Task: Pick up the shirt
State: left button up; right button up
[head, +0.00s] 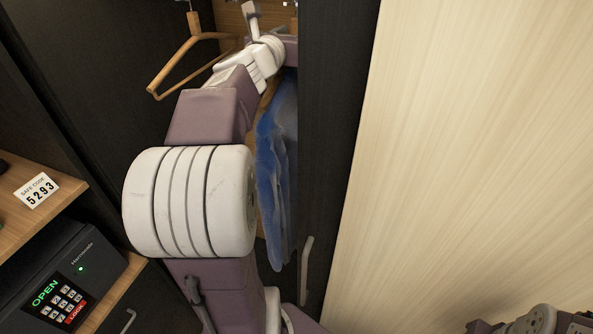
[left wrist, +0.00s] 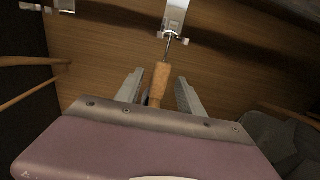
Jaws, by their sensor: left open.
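The blue shirt (head: 275,180) hangs in the open wardrobe, partly hidden behind my left arm and the dark upright panel. My left arm reaches up into the wardrobe, and its gripper is largely hidden in the head view. In the left wrist view my left gripper (left wrist: 159,92) is open, with one finger on each side of the neck of a wooden hanger (left wrist: 160,80). Gaps show between the fingers and the wood. The hanger's metal hook runs up to a metal fitting (left wrist: 175,18). Dark cloth (left wrist: 275,140) shows at lower right; I cannot tell if it is the shirt.
An empty wooden hanger (head: 186,50) hangs left of my arm. The dark upright panel (head: 337,130) stands close on the right, beside a pale wood panel (head: 470,150). A safe (head: 65,285) and a wooden shelf (head: 40,215) are at the left.

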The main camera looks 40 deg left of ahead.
pick_arm(q)
jog(key=shift+w+a+r, duration=0.1)
jog(key=shift+w+a, duration=0.1)
jog(key=shift+w, duration=0.2)
jog(key=shift+w, duration=0.1)
jog(key=shift+w, duration=0.1)
grip_shut()
jog(key=shift+r, duration=0.1)
dwell(0.9)
